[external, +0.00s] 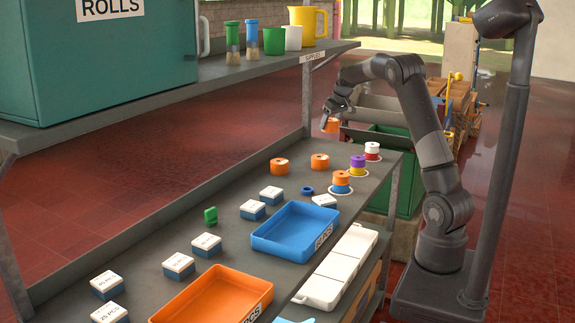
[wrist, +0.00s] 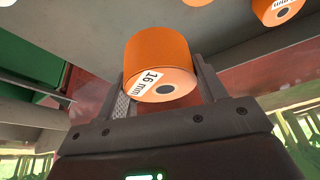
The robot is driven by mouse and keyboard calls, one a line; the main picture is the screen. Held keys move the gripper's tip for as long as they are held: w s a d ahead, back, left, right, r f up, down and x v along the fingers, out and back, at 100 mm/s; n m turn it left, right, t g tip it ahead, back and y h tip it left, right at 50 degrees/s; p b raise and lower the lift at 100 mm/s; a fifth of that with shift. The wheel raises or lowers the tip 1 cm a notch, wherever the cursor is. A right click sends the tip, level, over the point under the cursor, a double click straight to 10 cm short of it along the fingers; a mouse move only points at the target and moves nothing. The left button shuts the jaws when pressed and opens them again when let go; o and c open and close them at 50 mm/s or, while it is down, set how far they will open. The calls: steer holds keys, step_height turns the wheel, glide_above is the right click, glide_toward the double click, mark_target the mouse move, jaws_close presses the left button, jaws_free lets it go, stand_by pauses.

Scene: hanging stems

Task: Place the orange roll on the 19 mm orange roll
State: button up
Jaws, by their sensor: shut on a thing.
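My gripper (external: 334,113) is shut on an orange roll (external: 330,126) and holds it in the air beyond the shelf's far end. In the wrist view, the held orange roll (wrist: 160,65) sits between the two fingers of my gripper (wrist: 163,85); its label appears to read 16 mm. Two single orange rolls, a left one (external: 279,167) and a right one (external: 320,161), stand on the shelf. Another orange roll (external: 341,177) sits on a blue one on a white disc. I cannot read which is the 19 mm roll.
Purple-topped (external: 357,161) and red-and-white (external: 372,149) stacks stand on white discs nearby. A small blue ring (external: 307,190), a blue tray (external: 257,243) and several labelled boxes are on the lower shelf (external: 225,228). The upper shelf (external: 240,66) overhangs at the left.

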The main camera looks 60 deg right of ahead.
steer(key=w+a+r+n+y, duration=0.1)
steer(key=w+a+n, duration=0.1)
steer(key=a, duration=0.4)
steer(key=w+a+r+n, duration=0.1)
steer(key=w+a, duration=0.1)
steer(key=a, duration=0.4)
glide_above(276, 161)
steer(key=s, duration=0.2)
steer(key=f, duration=0.6)
steer(key=shift+d+f, duration=0.2)
steer(key=shift+d, duration=0.1)
steer(key=shift+w+a+f, duration=0.25)
steer(key=shift+w+f, duration=0.05)
steer(key=shift+f, duration=1.9)
steer(key=shift+f, duration=0.15)
steer(key=o, duration=1.1)
steer(key=shift+c, duration=0.2)
